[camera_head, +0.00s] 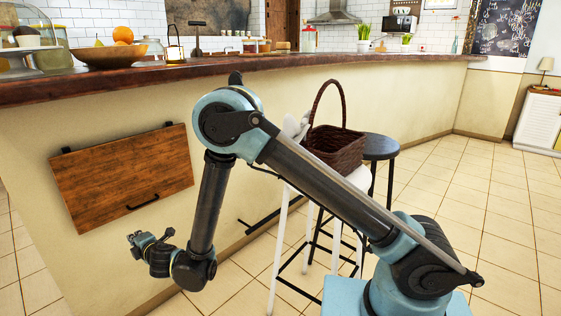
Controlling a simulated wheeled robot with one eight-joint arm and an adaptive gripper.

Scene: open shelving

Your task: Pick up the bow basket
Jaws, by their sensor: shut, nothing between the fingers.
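A dark brown wicker basket (336,148) with a tall arched handle sits on a white stool (356,186). My arm crosses in front of the stool and hides the basket's lower left part. My gripper (133,239) is at the lower left, shut and empty. It is well to the left of the basket and lower than it, near the counter's front wall.
A long counter (350,64) holds a fruit bowl (108,54), a lantern (175,52) and jars. A dark stool (381,147) stands right behind the basket. A wooden panel (120,175) is on the counter wall. Tiled floor (480,190) is clear at right.

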